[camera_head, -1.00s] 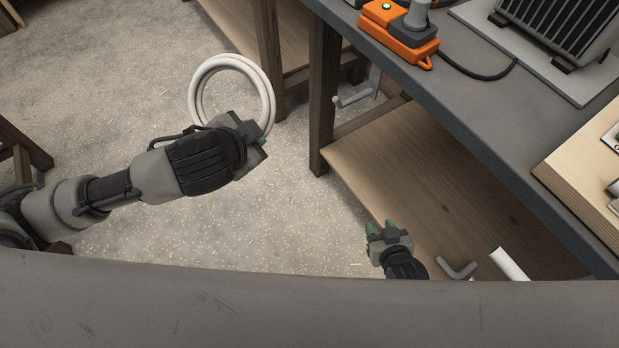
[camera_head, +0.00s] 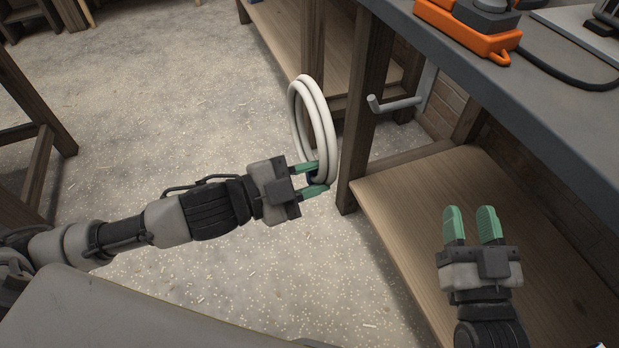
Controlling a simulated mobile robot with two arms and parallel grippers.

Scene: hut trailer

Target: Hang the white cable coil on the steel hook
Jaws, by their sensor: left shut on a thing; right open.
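The white cable coil (camera_head: 318,118) is held upright by my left gripper (camera_head: 322,178), whose green fingers are shut on its lower part. A small dark band shows on the coil at the fingers. The steel hook (camera_head: 396,104) sticks out to the left from beneath the workbench, with an upturned tip at its left end. The coil is to the left of the hook and apart from it. My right gripper (camera_head: 473,226) is open and empty, above the wooden lower shelf.
The grey workbench top (camera_head: 560,110) carries an orange power box (camera_head: 468,28) with a black cable. A wooden leg (camera_head: 366,100) stands between coil and hook in the picture. The lower shelf (camera_head: 420,205) is clear where visible. Open floor (camera_head: 180,110) lies left.

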